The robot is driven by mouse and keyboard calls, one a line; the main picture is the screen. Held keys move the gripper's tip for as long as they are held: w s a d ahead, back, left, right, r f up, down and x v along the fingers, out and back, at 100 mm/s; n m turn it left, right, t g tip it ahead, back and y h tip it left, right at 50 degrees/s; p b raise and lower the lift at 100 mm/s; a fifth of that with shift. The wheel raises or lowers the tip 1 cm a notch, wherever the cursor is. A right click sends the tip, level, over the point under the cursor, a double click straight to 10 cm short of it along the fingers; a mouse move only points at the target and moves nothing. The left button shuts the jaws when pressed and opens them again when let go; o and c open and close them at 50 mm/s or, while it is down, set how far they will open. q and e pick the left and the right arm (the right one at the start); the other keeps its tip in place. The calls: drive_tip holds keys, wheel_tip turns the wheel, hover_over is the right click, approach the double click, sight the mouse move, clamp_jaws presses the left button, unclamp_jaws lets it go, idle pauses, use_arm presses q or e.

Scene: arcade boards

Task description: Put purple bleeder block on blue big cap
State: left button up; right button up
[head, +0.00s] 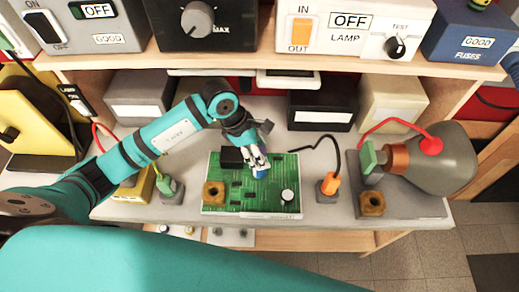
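A green circuit board (228,193) lies on the grey worktop in the middle of the head view. A small blue part, which looks like the blue big cap (261,173), stands on the board. My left gripper (257,162) points down right over it, its fingertips at or just above its top. The fingers hide part of the cap, and I cannot tell whether they touch it or hold anything. I cannot make out a purple bleeder block. My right gripper is out of view.
The board also bears a black block (231,157), a brass nut-like part (214,193) and a white-topped cylinder (287,196). An orange-handled clip (329,184) stands to the right, beside a grey bulb-shaped body (446,160). A shelf with switch boxes (350,28) overhangs the back.

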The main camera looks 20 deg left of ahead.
use_arm(q)
drive_tip(key=shift+r, duration=0.1)
drive_tip(key=shift+r, duration=0.15)
drive_tip(key=b+v, duration=0.2)
drive_tip(key=v, duration=0.9)
drive_tip(key=shift+a+r, duration=0.25)
drive_tip(key=shift+r, duration=0.1)
